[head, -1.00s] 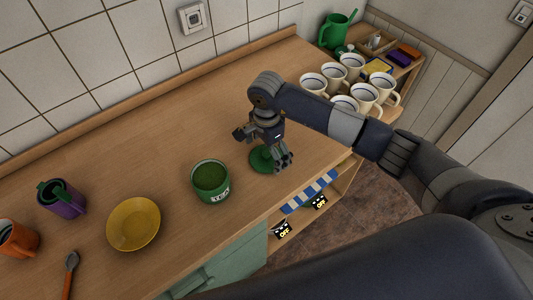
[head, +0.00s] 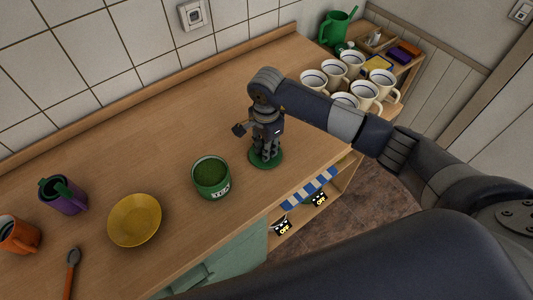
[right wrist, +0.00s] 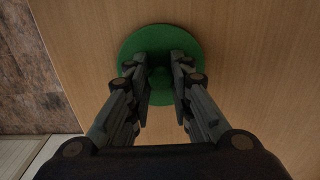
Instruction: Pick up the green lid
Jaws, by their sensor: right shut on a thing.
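The green lid (head: 272,164) is a flat round disc on the wooden counter, right of the green tea tin. My right gripper (head: 264,156) points down over the middle of the lid. In the right wrist view the lid (right wrist: 160,100) lies beneath the fingers, and the gripper (right wrist: 160,72) is shut on the lid's small central knob. The lid still looks level on or very close to the counter. The open tin (head: 211,177) holds green contents. My left gripper is not in view.
Several cream mugs (head: 353,62) stand at the right. The counter (head: 170,125) behind the lid is clear.

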